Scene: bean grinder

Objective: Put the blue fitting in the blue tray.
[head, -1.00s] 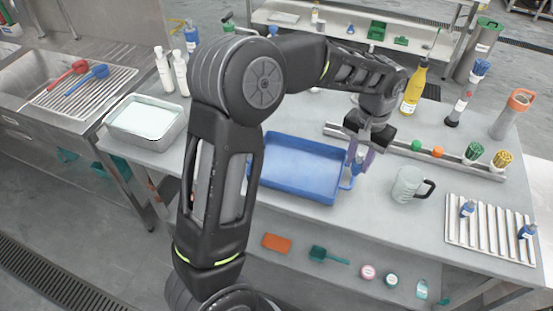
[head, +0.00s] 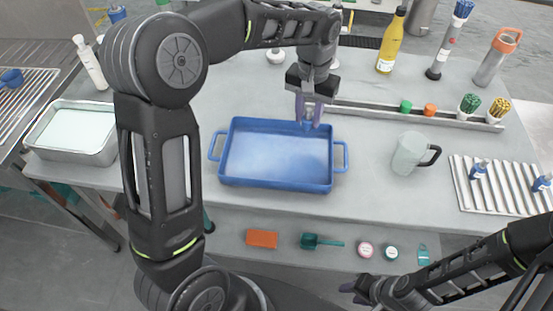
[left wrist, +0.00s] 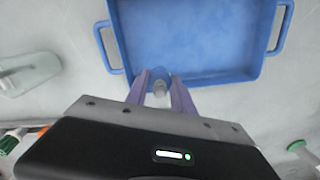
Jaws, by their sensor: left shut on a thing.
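The blue tray (head: 232,160) lies on the grey table, a wide shallow pan with a handle at each end. My left gripper (head: 309,114) is at the tray's far rim, near its far right corner. Its purple fingers are shut on the blue fitting, a small piece with a grey end, which shows between the fingertips in the left wrist view (left wrist: 160,86). There the fitting overlaps the tray's rim (left wrist: 210,78); its height above the rim is unclear. The fingers mostly hide the fitting in the head view. My right gripper (head: 362,291) is low at the front, its fingers unclear.
A mug (head: 408,153) stands right of the tray. A ribbed rack (head: 505,190) with blue-topped bottles is further right. A long narrow holder (head: 380,112) with coloured items runs behind. A metal basin (head: 75,132) stands at the left. The tray's interior looks empty.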

